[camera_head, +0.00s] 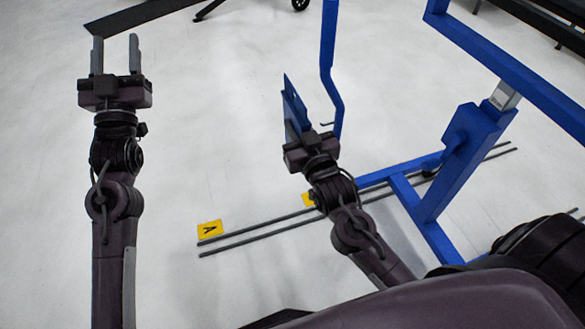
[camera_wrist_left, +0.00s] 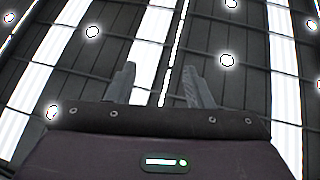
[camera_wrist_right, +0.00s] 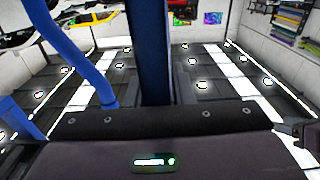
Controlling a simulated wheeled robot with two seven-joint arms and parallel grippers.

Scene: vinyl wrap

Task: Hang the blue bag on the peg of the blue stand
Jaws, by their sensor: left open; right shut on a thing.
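The blue bag (camera_head: 293,104) looks like a thin, flat panel seen nearly edge-on. My right gripper (camera_head: 304,135) is shut on it and holds it upright. In the right wrist view the bag (camera_wrist_right: 148,50) rises as a dark blue strip between the fingers. The blue stand (camera_head: 460,165) is right of the gripper; its bent post (camera_head: 329,60) is just right of the bag, apparently with a gap. A small dark rod (camera_head: 327,124) shows by the post's lower part; I cannot tell whether it is the peg. My left gripper (camera_head: 116,55) is open and empty, far left.
Two long dark rails (camera_head: 258,228) run along the floor under the stand, near a yellow marker A (camera_head: 210,229). A blue horizontal beam (camera_head: 500,62) crosses the upper right.

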